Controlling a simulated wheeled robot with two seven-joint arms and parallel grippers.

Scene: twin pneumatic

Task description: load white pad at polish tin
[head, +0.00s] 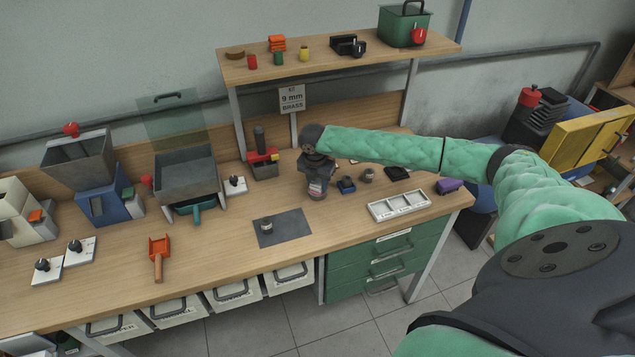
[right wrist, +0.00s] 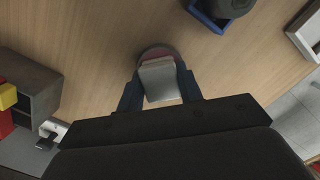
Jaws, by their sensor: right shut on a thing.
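My right gripper (head: 317,178) is over the middle of the workbench, pointing down. In the right wrist view its blue fingers (right wrist: 160,92) are shut on a pale grey-white block, which I take for the white pad (right wrist: 157,78). Just beyond the pad's far end shows the rim of a round reddish-brown thing, likely the polish tin (right wrist: 156,51). The pad covers most of it, so I cannot tell whether they touch. My left gripper is not in view.
Close right of the gripper are a small blue tray (head: 346,189) with a dark round thing and a grey pot (head: 367,175). A white compartment tray (head: 398,206) lies near the front edge. A dark mat (head: 290,226) with a small metal tin (head: 267,226) lies left.

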